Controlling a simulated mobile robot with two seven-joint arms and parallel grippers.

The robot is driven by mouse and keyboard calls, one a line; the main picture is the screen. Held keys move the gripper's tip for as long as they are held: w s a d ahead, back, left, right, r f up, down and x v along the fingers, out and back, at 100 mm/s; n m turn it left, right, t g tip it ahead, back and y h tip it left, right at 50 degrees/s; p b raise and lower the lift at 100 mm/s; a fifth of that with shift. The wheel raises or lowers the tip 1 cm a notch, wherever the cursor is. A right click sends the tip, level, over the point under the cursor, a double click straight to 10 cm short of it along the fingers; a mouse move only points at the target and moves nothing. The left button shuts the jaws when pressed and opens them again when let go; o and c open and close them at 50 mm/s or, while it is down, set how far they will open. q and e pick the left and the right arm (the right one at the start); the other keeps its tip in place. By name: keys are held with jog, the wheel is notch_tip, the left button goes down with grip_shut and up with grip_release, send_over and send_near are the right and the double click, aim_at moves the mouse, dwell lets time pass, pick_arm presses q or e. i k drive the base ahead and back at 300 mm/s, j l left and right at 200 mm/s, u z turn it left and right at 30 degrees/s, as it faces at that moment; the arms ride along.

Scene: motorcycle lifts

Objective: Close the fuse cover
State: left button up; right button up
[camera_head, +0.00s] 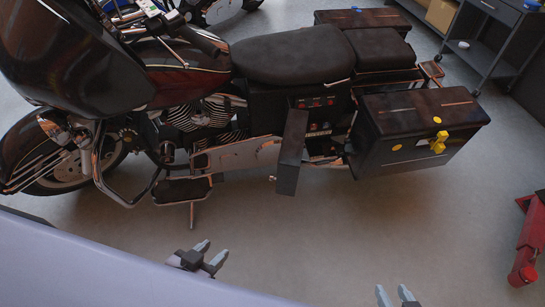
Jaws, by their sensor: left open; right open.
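The fuse cover (290,153) is a dark flat panel on the side of the motorcycle. It stands swung out from the body, upright, with a small knob near its lower edge. Behind it to the right, the fuse box (316,117) shows red and coloured fuses, exposed. My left gripper (212,254) is open and empty, low in the picture, in front of the motorcycle and apart from the cover. My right gripper (394,290) is open and empty at the bottom edge, far from the cover; only its fingers show.
The dark motorcycle (290,55) fills the upper left. A side case (415,125) with a yellow latch (438,142) sits right of the fuse box. A red lift part (528,245) stands at the right edge. The grey floor between is clear.

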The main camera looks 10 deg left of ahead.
aim_at(288, 162)
jog(key=k+j, duration=0.25)
jog(key=j, duration=0.15)
jog(key=k+j+z, duration=0.15)
jog(key=j, duration=0.25)
jog(key=k+j, duration=0.3)
jog(key=j+z, duration=0.05)
jog(key=j, duration=0.05)
